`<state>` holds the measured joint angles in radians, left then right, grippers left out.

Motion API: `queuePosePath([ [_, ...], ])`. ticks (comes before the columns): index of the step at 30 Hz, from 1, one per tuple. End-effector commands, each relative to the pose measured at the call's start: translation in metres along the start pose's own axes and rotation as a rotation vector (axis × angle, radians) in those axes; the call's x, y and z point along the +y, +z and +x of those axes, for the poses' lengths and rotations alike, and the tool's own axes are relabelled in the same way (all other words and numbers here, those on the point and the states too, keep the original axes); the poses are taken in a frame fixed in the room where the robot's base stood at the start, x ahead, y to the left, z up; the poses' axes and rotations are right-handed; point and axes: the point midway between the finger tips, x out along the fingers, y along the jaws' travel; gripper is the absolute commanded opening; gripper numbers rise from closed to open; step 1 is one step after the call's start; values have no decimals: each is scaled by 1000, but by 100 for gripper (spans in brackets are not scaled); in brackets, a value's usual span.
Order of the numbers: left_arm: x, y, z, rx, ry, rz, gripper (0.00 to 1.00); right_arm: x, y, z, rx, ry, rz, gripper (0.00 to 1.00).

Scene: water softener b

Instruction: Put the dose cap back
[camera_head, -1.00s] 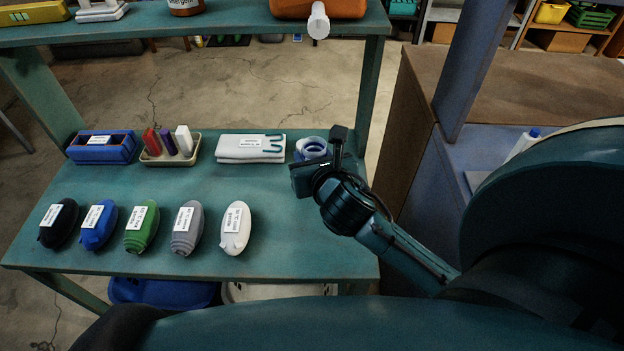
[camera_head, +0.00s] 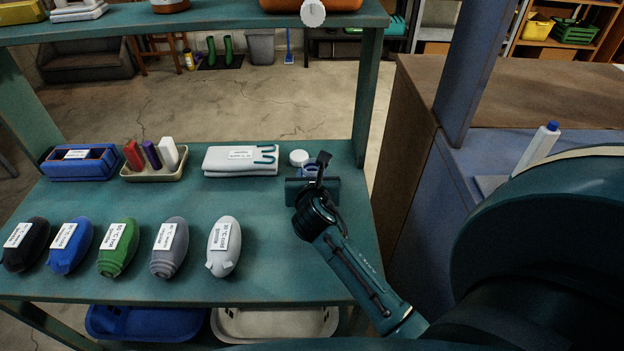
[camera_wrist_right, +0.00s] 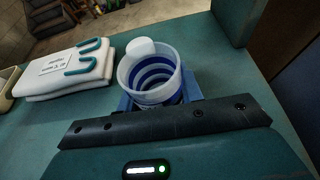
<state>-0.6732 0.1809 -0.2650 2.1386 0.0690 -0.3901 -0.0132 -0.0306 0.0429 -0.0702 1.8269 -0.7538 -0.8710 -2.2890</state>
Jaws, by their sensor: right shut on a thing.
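A translucent cup with blue rings, which looks like the dose cap (camera_wrist_right: 152,75), stands at the right end of the teal shelf (camera_head: 260,275). It also shows as a small pale-blue shape in the head view (camera_head: 311,170). My right gripper (camera_head: 314,178) is shut on it from the near side, its blue fingers low around the cup. A round white piece (camera_wrist_right: 141,47) is at the cup's far rim; I cannot tell if it is joined to the cup. An orange container (camera_head: 335,5) with a white round spout (camera_head: 313,13) lies on the upper shelf, partly cut off. My left gripper is out of view.
A folded white cloth (camera_head: 230,160) lies left of the cup. A tray of coloured blocks (camera_head: 153,172), a blue box (camera_head: 80,163) and a row of labelled capsule-shaped items (camera_head: 170,250) stand farther left. A shelf post (camera_head: 367,95) rises behind the cup.

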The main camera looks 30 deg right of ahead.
Motion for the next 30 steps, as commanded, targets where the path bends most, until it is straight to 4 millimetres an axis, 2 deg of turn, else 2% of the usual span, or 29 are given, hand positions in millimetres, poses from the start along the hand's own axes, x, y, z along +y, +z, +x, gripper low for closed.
queuePosePath([
  [11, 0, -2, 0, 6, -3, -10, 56, 0, -5, 2, -1, 1, -1, 13],
  [12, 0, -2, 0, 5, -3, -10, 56, 0, -5, 2, -1, 1, -1, 39],
  [19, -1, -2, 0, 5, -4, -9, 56, 0, -5, 2, -1, 1, 0, 57],
  [28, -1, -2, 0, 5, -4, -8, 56, 0, -2, 1, -2, 1, 1, 58],
  [30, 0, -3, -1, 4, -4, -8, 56, 0, -3, -6, 0, 2, -1, 58],
])
